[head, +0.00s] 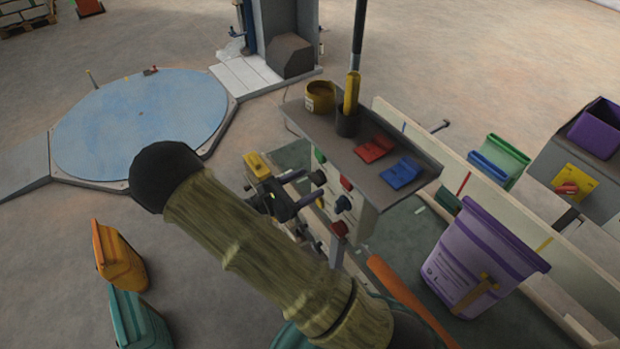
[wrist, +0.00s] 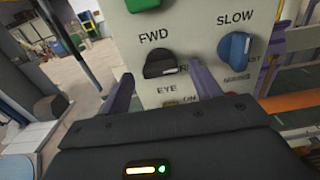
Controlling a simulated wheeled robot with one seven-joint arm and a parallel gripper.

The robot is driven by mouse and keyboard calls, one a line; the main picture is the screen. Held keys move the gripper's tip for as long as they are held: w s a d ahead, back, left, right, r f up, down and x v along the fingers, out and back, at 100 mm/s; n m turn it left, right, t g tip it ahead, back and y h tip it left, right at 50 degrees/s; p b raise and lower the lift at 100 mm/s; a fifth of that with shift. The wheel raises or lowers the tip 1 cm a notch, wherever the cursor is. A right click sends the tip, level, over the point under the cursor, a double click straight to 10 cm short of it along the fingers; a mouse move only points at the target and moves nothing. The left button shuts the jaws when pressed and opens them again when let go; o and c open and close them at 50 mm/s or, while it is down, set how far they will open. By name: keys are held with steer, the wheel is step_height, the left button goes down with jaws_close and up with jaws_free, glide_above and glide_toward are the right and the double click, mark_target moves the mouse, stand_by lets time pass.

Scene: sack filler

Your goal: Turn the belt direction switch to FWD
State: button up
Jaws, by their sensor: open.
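The belt direction switch is a black knob (wrist: 160,65) on the pale control panel (wrist: 190,35). The label FWD is above it; the label below it is partly hidden by a finger. The knob's grip looks roughly level, but its exact setting is hard to tell. My gripper (wrist: 162,86) is open, with one purple-grey finger low to the left of the knob and the other to its right. I cannot tell whether either touches it. In the head view my gripper (head: 309,191) is in front of the control box (head: 366,222), and the black knob (head: 318,178) shows just beyond it.
A blue SLOW knob (wrist: 235,47) is right of the switch, and a green button (wrist: 142,4) is above. A yellowish control (wrist: 170,103) marked EYE is below, partly hidden. In the head view, a purple bucket (head: 478,262) stands right of the box; open floor lies left.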

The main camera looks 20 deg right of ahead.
steer(key=shift+x, duration=0.9)
steer(key=c, duration=1)
